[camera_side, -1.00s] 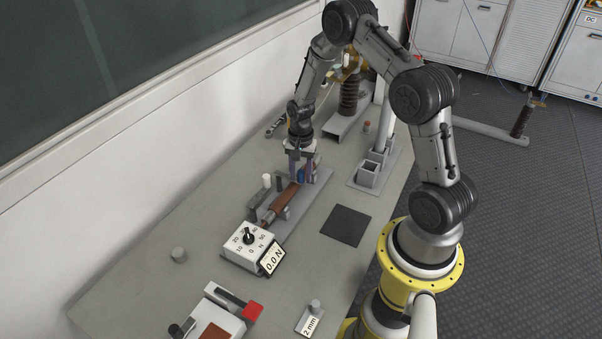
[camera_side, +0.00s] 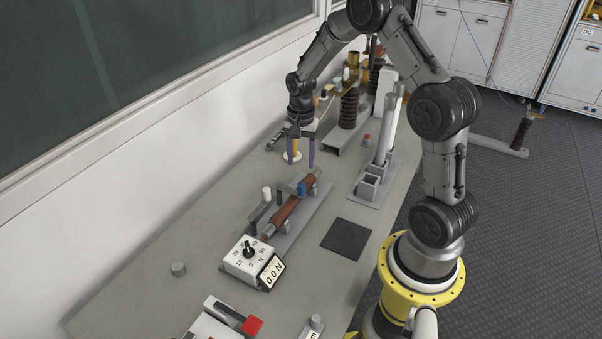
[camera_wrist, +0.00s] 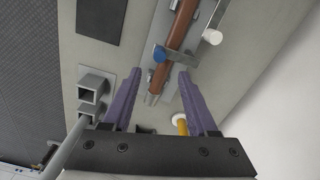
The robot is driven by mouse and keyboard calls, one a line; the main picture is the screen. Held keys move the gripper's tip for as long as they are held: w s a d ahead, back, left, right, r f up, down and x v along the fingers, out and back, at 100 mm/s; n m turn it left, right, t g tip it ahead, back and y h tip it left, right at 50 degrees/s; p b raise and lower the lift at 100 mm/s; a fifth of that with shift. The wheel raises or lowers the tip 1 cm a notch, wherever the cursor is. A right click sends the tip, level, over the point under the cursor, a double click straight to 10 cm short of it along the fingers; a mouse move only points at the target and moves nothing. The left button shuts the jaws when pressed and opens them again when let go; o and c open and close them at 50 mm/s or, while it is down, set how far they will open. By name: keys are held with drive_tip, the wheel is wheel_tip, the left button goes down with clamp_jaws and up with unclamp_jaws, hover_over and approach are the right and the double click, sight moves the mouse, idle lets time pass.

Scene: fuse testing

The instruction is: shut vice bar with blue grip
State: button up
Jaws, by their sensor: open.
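The vice (camera_side: 305,221) is a long grey base holding a brown fuse tube (camera_side: 290,207). The bar with the blue grip (camera_side: 302,188) appears to lie across the tube near its far end. In the wrist view the blue grip (camera_wrist: 160,56) is left of the tube, and its bar (camera_wrist: 181,54) crosses over it. A second bar, with a white grip (camera_side: 266,193), stands out to the tube's left; this grip also shows in the wrist view (camera_wrist: 213,37). My gripper (camera_side: 301,164) is open and empty, purple fingers pointing down, above and beyond the blue grip and apart from it.
A white force meter (camera_side: 252,262) reading 0.0 N sits at the vice's near end. Square grey sockets (camera_side: 371,185) stand to the right, with a dark square pad (camera_side: 346,239) nearer.

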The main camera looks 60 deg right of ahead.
drive_tip(key=shift+r, duration=1.5)
drive_tip(key=s+a+r+n+t, duration=0.2)
drive_tip(key=a+r, duration=0.4)
drive_tip(key=r, duration=0.3)
drive_tip(key=s+a+r+n+t, duration=0.1)
drive_tip(key=a+r+n+t, duration=0.1)
drive_tip(key=a+r, duration=0.6)
drive_tip(key=s+a+r+n+t, duration=0.25)
drive_tip(key=s+r+n, duration=0.25)
drive_tip(key=s, duration=0.4)
drive_tip(key=s+a+f+n, duration=0.1)
drive_tip(key=s+f+n, duration=0.2)
drive_tip(key=s+n, duration=0.3)
drive_tip(key=s+g, duration=0.1)
drive_tip(key=s, duration=0.2)
drive_tip(key=shift+a+f, duration=0.35)
drive_tip(key=shift+a, duration=0.05)
